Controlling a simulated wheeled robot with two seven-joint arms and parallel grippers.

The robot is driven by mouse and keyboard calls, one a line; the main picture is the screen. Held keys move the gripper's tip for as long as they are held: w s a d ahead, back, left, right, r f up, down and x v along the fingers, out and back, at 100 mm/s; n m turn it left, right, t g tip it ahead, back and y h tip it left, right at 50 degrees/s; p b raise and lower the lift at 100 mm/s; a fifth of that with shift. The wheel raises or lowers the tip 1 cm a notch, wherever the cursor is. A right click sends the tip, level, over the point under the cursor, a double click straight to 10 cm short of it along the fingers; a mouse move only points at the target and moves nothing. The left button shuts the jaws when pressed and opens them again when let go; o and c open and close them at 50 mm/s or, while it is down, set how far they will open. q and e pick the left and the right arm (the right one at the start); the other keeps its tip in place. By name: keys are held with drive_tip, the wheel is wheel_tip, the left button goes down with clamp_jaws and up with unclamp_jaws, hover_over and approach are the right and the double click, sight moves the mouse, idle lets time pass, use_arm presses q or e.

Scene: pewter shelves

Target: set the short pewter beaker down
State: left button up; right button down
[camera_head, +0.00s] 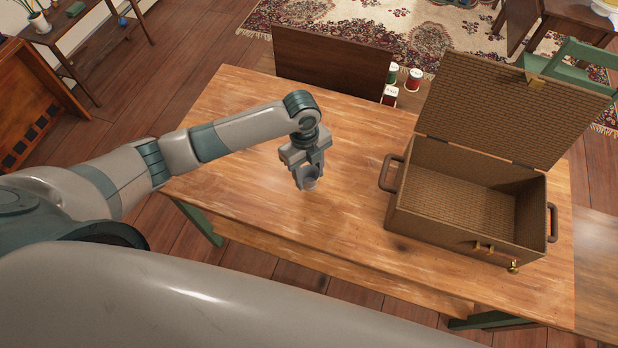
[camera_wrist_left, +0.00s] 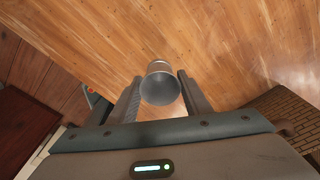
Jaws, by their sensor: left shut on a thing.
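The short pewter beaker (camera_head: 310,181) is a small grey cup between the fingertips of my left gripper (camera_head: 308,180), over the left-middle part of the wooden table (camera_head: 250,110). In the left wrist view the beaker (camera_wrist_left: 160,84) shows its open mouth between the two fingers of the left gripper (camera_wrist_left: 160,92), which is shut on it. I cannot tell whether the beaker's base touches the tabletop. The fingers hide part of its sides in the head view. My right gripper is not in view.
A wicker basket (camera_head: 430,225) with its lid open stands on the right of the table. Several small tins or spools (camera_head: 413,79) are at the back edge beside a dark wooden panel (camera_head: 330,62). The table's left and front areas around the beaker are clear.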

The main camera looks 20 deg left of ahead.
sight(309, 180)
use_arm(q)
wheel_tip(309, 180, down, 2)
drive_tip(key=shift+p, duration=0.4)
drive_tip(key=shift+f, duration=0.5)
drive_tip(key=shift+f, duration=0.15)
drive_tip(key=o, duration=1.2)
drive_tip(key=shift+c, duration=0.2)
drive_tip(key=r, duration=0.4)
drive_tip(key=r+b, duration=0.1)
drive_tip(key=r, duration=0.3)
drive_tip(key=a+r+b, duration=0.1)
drive_tip(key=r, duration=0.3)
drive_tip(key=shift+w+r, duration=0.1)
drive_tip(key=shift+w, duration=0.3)
